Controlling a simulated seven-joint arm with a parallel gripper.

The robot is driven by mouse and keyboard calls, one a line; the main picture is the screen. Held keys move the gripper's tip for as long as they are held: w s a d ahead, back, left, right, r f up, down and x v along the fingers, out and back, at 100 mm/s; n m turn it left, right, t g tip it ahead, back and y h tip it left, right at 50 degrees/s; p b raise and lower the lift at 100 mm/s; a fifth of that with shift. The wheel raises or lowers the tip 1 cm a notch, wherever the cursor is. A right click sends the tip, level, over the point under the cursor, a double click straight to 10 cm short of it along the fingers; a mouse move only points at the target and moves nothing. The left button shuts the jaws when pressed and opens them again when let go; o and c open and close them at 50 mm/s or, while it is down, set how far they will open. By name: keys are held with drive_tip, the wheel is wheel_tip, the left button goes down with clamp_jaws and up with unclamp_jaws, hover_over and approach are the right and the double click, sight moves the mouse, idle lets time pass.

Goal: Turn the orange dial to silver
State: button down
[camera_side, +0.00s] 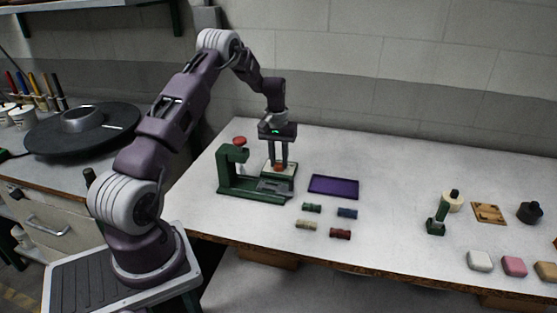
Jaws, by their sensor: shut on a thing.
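The orange dial (279,168) shows as a small orange patch low between my gripper's fingers, on a pale block at the green press. My gripper (279,165) points straight down over it and is shut on the dial. The fingers hide much of the dial, and its setting and any silver mark are too small to make out. The green press (229,180) stands at the table's left end, with a red knob (239,141) on top of its upright, just left of my gripper.
A purple tray (334,186) lies right of the press. Several small coloured spools, one of them red (340,233), lie in front. A green stamp-like tool (437,218), a wooden piece (489,213) and a pink block (514,266) sit farther right. The table's middle is clear.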

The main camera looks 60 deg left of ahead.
sight(278, 163)
drive_tip(key=shift+m, duration=1.2)
drive_tip(key=c, duration=1.2)
unclamp_jaws()
drive_tip(key=shift+o, duration=0.2)
wheel_tip(278, 163, up, 7)
drive_tip(key=shift+r, duration=0.1)
